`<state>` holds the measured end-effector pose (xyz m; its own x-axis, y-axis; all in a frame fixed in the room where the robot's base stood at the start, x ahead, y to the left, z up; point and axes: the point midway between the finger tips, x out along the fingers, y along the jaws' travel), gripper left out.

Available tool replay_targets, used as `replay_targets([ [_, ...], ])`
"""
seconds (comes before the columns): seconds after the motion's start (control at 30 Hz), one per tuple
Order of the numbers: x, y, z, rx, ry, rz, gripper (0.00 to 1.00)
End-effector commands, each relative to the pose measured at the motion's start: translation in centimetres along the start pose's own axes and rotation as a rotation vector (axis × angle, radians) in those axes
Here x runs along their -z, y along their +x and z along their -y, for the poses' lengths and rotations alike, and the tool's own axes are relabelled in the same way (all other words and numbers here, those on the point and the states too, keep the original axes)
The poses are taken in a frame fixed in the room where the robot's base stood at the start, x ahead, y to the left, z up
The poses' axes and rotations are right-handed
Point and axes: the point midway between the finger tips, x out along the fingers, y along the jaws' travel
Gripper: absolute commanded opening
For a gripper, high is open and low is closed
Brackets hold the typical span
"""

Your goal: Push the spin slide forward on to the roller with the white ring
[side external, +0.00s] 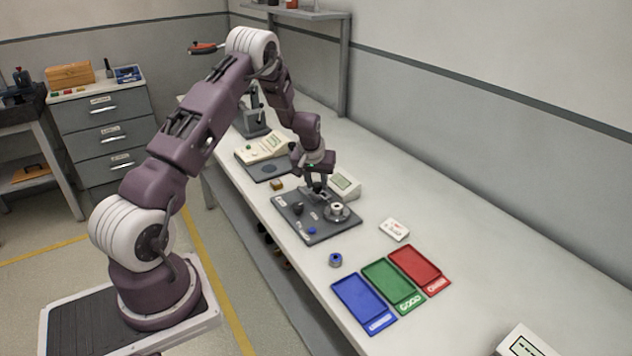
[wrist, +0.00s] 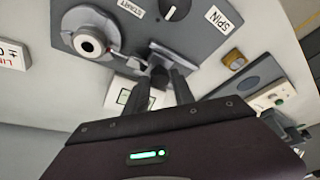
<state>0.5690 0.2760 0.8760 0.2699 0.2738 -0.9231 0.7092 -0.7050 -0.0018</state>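The grey ring-track fixture plate (side external: 318,232) lies on the bench and also shows in the wrist view (wrist: 118,62). A round roller (wrist: 88,42) with a pale ring around a dark centre stands on it; in the side view this is the ring (side external: 338,211). The spin slide (wrist: 188,54) is a grey bar to the right of the roller, with a dark block at its near end. My gripper (wrist: 160,78) points down at this block, its two fingers apart on either side of it. I cannot tell if they grip it. My gripper (side external: 318,190) is at the plate's back edge.
A black knob (wrist: 175,9) sits between the START and SPIN labels. A small display box (side external: 346,186) stands close behind my gripper. A blue ring (side external: 335,259) and blue (side external: 364,306), green (side external: 393,286) and red (side external: 420,268) trays lie nearer the camera.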

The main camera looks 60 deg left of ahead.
Motion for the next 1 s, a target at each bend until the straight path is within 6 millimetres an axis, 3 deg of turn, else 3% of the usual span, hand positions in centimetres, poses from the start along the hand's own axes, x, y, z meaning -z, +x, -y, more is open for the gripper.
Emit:
replay_targets([
  [0.53,-0.1,-0.3,-0.4,-0.005,0.003,0.003,0.48],
  [0.8,-0.1,-5.5,-0.4,-0.007,0.003,0.001,0.48],
  [1.0,-0.2,-7.1,-0.4,-0.006,0.004,0.004,0.48],
])
